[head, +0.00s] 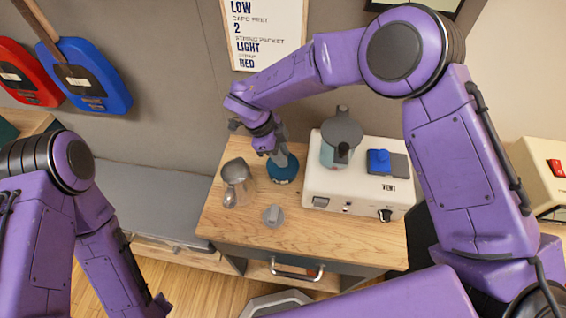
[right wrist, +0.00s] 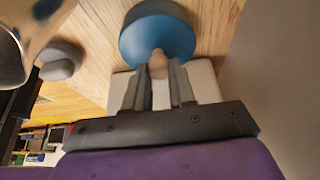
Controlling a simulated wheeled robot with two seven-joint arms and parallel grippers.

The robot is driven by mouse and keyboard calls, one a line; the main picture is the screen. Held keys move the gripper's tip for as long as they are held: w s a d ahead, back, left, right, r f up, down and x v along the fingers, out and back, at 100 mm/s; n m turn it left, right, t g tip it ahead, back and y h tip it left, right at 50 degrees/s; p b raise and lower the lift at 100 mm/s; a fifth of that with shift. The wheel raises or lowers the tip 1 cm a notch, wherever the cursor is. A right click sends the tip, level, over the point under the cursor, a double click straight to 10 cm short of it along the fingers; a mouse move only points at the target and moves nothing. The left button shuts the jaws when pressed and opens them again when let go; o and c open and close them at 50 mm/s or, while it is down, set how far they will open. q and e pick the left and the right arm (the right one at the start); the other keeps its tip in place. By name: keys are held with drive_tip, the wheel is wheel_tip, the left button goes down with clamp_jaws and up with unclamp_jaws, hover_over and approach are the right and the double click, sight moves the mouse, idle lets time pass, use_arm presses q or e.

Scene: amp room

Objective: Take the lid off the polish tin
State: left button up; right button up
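The polish tin (head: 284,172) is a round blue tin on the wooden cabinet top, just left of the white amp. In the right wrist view the round blue top (right wrist: 158,35) shows with a small brownish knob (right wrist: 157,66) at its near side. My right gripper (head: 279,155) reaches down over the tin from above. In its wrist view the fingers (right wrist: 159,66) are apart, one on each side of the knob; I cannot tell if they touch it. My left gripper (head: 160,305) is low at the left, partly hidden, its fingers unclear.
A shiny grey vessel (head: 237,172) stands left of the tin, and a small grey object (head: 273,215) lies in front. The white amp (head: 345,185) at right carries a grey-lidded pot (head: 341,138) and a blue item (head: 379,161). The front of the wooden top (head: 325,230) is clear.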

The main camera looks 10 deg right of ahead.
clamp_jaws()
